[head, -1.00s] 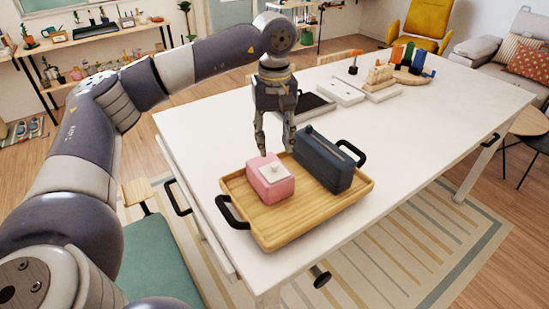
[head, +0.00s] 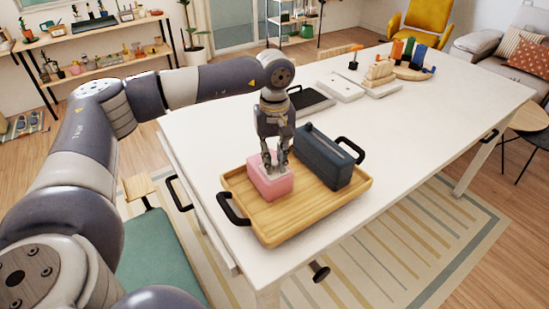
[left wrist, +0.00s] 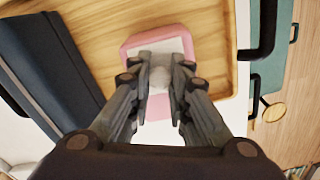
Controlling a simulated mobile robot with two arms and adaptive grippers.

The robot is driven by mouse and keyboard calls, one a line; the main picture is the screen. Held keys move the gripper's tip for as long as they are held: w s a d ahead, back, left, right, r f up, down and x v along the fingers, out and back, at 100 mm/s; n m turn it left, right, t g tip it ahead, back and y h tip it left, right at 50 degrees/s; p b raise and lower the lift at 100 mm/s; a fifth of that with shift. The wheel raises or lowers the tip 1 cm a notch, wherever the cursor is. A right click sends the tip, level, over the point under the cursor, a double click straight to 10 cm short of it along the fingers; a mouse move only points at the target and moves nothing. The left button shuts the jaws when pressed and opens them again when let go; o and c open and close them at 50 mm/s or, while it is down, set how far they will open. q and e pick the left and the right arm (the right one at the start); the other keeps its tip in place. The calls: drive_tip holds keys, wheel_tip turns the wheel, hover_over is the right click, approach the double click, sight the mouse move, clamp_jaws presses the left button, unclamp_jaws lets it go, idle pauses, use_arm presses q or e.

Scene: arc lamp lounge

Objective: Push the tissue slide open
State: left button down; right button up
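The pink box (head: 270,187) stands on the wooden tray, with a white top panel that shows in the left wrist view (left wrist: 158,108) inside a pink rim. A small round white knob (left wrist: 160,77) sits on that panel. My left gripper (head: 275,168) points down over the pink box. Its fingers (left wrist: 160,62) are close together, one on each side of the knob, and appear to touch it. The fingers hide part of the panel, so I cannot tell if the slide has shifted. My right gripper is not in view.
The wooden tray (head: 275,230) has black handles and lies near the white table's (head: 430,125) front edge. A dark blue-grey box (head: 322,160) stands on it, right of the pink box. A black tray (head: 310,101) and a white tray (head: 340,88) lie farther back. The table's right side is clear.

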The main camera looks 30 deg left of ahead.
use_arm(q)
drive_tip(key=shift+w+a+b, duration=0.25)
drive_tip(key=shift+w+a, duration=0.15)
drive_tip(key=shift+a, duration=0.45)
drive_tip(key=shift+w+a+b, duration=0.2)
drive_tip(key=shift+w+a, duration=0.15)
drive_tip(key=shift+a, duration=0.5)
drive_tip(key=shift+w+a+b, duration=0.25)
drive_tip(key=shift+w+a, duration=0.15)
drive_tip(key=shift+a, duration=0.45)
drive_tip(key=shift+d, duration=0.1)
drive_tip(key=c, duration=1.5)
unclamp_jaws()
drive_tip(key=shift+o, duration=0.2)
wheel_tip(320, 180, up, 12)
